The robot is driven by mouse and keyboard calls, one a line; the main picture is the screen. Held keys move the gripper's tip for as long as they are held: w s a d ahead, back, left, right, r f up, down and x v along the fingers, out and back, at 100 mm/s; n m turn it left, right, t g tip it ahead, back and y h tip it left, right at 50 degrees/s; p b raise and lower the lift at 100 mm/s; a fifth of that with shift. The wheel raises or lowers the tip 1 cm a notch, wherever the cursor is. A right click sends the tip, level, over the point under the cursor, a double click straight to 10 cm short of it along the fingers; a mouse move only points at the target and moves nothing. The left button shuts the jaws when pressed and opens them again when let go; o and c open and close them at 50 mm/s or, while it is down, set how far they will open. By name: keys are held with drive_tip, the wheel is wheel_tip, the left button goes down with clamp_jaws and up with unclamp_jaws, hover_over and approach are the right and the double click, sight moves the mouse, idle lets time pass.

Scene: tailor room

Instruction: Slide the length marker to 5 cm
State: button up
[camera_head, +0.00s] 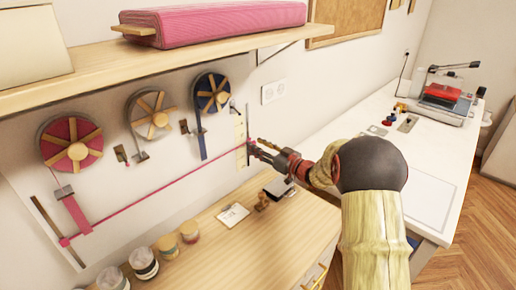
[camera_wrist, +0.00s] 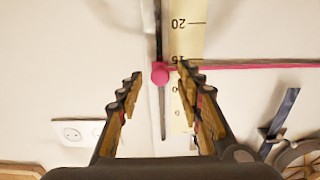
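The length marker is a small pink knob (camera_wrist: 160,73) on a dark vertical rail (camera_wrist: 162,110). A pale ruler strip (camera_wrist: 187,38) runs beside the rail. A pink line runs from the knob along the wall. My gripper (camera_wrist: 160,76) is open, its fingertips on either side of the knob with visible gaps. In the head view, my gripper (camera_head: 256,148) is at the wall by the ruler strip (camera_head: 239,128); its fingertips partly hide the knob.
Several ribbon reels (camera_head: 71,144) hang on the wall to the left. A wooden shelf (camera_head: 150,66) juts out above. A wooden cabinet (camera_head: 225,250) with jars and a stamp stands below. A wall socket (camera_head: 274,92) is right of the ruler.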

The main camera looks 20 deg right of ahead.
drive_tip(key=shift+c, duration=1.2)
clamp_jaws()
